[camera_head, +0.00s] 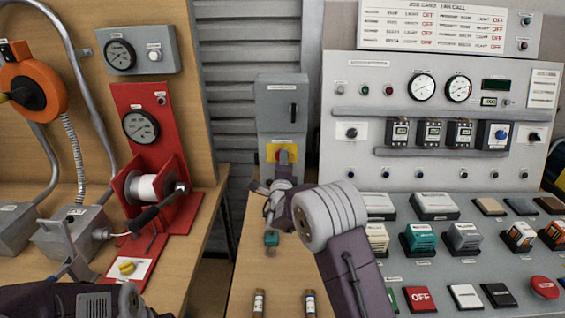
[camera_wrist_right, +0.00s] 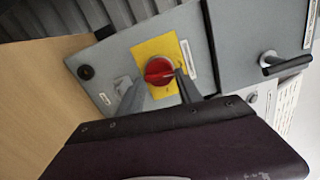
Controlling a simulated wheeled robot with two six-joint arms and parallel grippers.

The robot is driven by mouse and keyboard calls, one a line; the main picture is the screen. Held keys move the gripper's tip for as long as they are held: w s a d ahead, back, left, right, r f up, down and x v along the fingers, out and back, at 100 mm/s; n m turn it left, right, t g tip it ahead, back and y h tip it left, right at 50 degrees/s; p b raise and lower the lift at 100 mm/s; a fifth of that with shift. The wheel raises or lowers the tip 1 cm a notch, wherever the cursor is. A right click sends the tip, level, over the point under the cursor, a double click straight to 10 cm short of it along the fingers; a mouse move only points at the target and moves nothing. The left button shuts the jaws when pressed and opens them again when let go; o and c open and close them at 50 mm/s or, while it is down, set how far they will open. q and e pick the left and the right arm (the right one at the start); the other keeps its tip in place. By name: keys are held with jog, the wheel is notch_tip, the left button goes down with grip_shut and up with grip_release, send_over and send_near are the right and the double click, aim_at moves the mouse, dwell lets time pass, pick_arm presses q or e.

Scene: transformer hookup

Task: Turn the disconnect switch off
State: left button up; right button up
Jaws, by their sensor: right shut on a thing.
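The disconnect switch is a red rotary knob (camera_wrist_right: 158,70) on a yellow plate (camera_wrist_right: 145,50), on the front of a grey cabinet (camera_head: 282,105) at the back centre. My right gripper (camera_head: 283,172) reaches to the knob and hides part of it in the head view. In the right wrist view the two grey fingers of my right gripper (camera_wrist_right: 158,88) lie on either side of the knob, shut on it. Lettering around the knob is too small to read. My left gripper (camera_head: 75,252) is low at the left, away from the switch; its jaw opening is unclear.
A grey control panel (camera_head: 345,85) with meters and a sloped desk of buttons fills the right. A red stand with a winch drum (camera_head: 145,187) stands at the left. A small teal-tagged padlock (camera_head: 271,238) and two cylindrical fuses (camera_head: 259,302) lie on the wooden bench (camera_head: 245,265).

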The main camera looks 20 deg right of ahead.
jog(key=shift+n, duration=0.7)
jog(key=shift+f, duration=0.1)
jog(key=o, duration=1.4)
jog(key=v, duration=0.9)
jog(key=shift+s, duration=0.1)
jog(key=shift+p, duration=0.3)
